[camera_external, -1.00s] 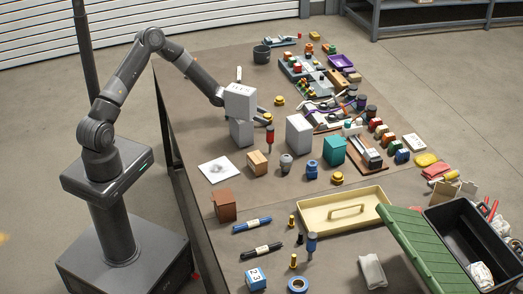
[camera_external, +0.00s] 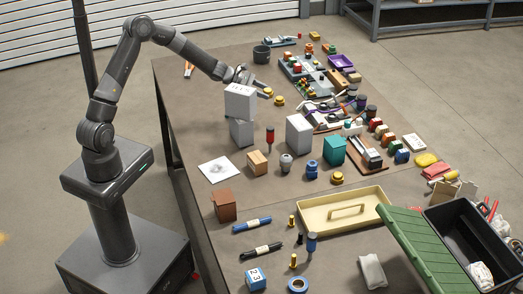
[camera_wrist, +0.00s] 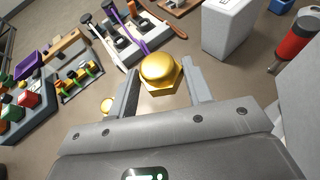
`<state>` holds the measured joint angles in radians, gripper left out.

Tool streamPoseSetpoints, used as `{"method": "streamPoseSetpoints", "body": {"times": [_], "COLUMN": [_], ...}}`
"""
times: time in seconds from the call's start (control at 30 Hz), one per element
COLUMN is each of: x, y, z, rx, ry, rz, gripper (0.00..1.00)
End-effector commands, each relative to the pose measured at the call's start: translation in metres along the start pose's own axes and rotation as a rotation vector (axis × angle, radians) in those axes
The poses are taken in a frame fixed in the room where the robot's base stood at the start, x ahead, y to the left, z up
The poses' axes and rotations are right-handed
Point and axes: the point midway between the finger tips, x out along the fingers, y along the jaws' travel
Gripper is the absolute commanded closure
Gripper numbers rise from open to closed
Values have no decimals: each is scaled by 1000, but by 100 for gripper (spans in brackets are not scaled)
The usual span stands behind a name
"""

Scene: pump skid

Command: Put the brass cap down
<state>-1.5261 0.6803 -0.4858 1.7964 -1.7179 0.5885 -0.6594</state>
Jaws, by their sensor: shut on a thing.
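The brass cap (camera_wrist: 161,70), a domed gold cap with a hexagonal base, sits between the two fingers of my gripper (camera_wrist: 161,78) in the wrist view. In the outside view my gripper (camera_external: 262,92) is shut on this brass cap (camera_external: 268,91) above the table (camera_external: 205,115), behind the stacked pale boxes.
Two stacked pale boxes (camera_external: 240,103) stand just in front of my gripper. Boards with coloured parts (camera_external: 305,78) lie to the right. The table left of the gripper is mostly bare.

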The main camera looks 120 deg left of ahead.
Motion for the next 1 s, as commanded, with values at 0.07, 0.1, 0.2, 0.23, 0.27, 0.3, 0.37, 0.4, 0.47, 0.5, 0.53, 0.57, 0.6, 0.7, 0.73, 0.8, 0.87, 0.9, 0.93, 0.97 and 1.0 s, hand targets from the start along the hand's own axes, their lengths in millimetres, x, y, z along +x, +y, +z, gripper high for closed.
{"method": "streamPoseSetpoints", "body": {"times": [0.07,0.1,0.2,0.23,0.27,0.3,0.37,0.4,0.47,0.5,0.53,0.57,0.6,0.7,0.73,0.8,0.87,0.9,0.93,0.97,1.0], "x": [-11,-15,-27,-30,-33,-37,-42,-45,-49,-51,-54,-56,-58,-60,-61,-63,-66,-69,-71,-73,-76], "y": [1,1,1,1,2,2,2,3,2,2,3,3,3,-19,-26,-41,-56,-68,-77,-88,-103], "z": [27,39,67,75,81,90,102,110,120,126,130,135,142,139,140,139,139,139,139,138,138], "rx": [12,10,10,11,8,9,7,6,6,5,6,5,5,24,31,47,63,75,83,93,108], "ry": [-3,-3,-3,-3,-3,-2,-2,-3,-2,-2,-2,-2,-2,3,3,4,6,5,7,7,7], "rz": [3,2,2,2,2,1,1,2,1,1,1,2,1,-43,-57,-87,-117,-141,-159,-181,-210], "gripper": [80,80,80,80,80,80,80,80,80,80,80,80,80,80,80,80,80,80,80,80,80]}}
